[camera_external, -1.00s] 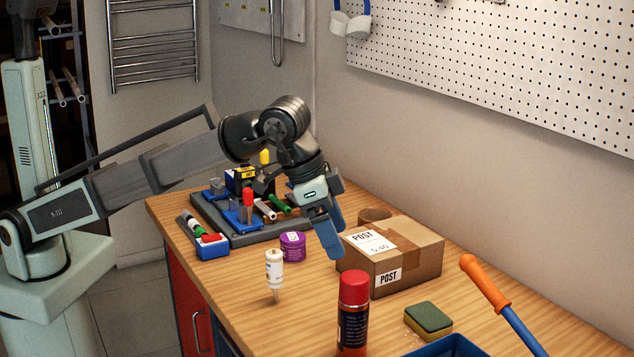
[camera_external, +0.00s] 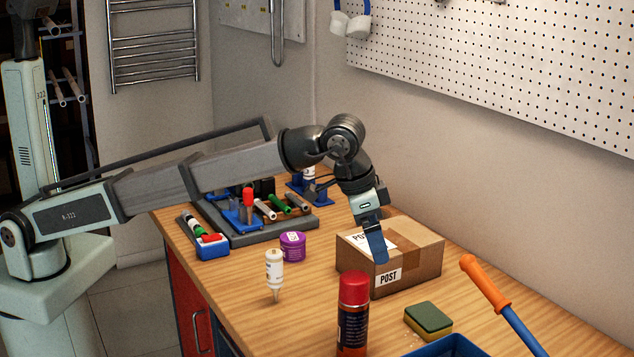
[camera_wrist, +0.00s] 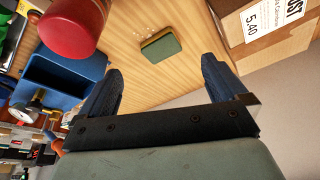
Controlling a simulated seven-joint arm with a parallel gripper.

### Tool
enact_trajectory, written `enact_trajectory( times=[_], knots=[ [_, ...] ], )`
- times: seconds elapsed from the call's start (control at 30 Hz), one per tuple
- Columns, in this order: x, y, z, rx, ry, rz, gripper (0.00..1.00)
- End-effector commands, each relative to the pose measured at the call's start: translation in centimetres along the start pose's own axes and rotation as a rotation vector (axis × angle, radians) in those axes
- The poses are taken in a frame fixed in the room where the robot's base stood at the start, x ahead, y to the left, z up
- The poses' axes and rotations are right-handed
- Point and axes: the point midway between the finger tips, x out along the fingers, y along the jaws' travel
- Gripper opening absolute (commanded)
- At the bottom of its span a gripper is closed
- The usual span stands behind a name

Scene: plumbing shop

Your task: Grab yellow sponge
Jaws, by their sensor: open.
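The yellow sponge (camera_external: 428,322) has a dark green top. In the wrist view the sponge (camera_wrist: 160,47) lies on the bench, ahead of the space between my fingers. My gripper (camera_external: 377,255) points down, with its blue fingers in front of the cardboard box in the picture. In the wrist view my gripper (camera_wrist: 160,85) has its two fingers wide apart with nothing between them. The sponge is apart from the fingers.
The POST box (camera_external: 415,260) stands behind the sponge. A red-capped can (camera_external: 353,318) stands to its left. A blue tray (camera_external: 450,346) is just in front. An orange-handled tool (camera_external: 487,285) is on the right. A white bottle (camera_external: 275,272) and purple tub (camera_external: 292,246) are farther left.

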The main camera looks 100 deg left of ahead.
Motion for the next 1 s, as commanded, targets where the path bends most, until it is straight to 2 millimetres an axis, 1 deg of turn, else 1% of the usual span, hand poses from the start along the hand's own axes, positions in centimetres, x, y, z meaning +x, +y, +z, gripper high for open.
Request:
enact_trajectory(
  times=[0.03, 0.1, 0.27, 0.4, 0.5, 0.67, 0.77, 0.9, 1.0],
  knots=[
    [1.1, -0.4, -1.7, -0.011, -0.015, -0.004, 0.99],
    [2.6, -1.0, -3.1, -0.023, -0.038, -0.008, 0.99],
    [5.4, -1.8, -6.0, -0.001, -0.091, -0.009, 0.99],
    [7.3, -1.8, -8.1, 0.102, -0.142, 0.002, 0.99],
    [8.2, -1.3, -9.2, 0.203, -0.174, 0.019, 0.99],
    [8.7, -0.3, -10.6, 0.413, -0.216, 0.059, 0.99],
    [8.5, 0.2, -11.1, 0.584, -0.238, 0.094, 0.99],
    [8.3, 0.4, -10.7, 0.829, -0.261, 0.147, 0.99],
    [8.2, 0.4, -10.2, 0.972, -0.267, 0.175, 0.99]
  ],
)
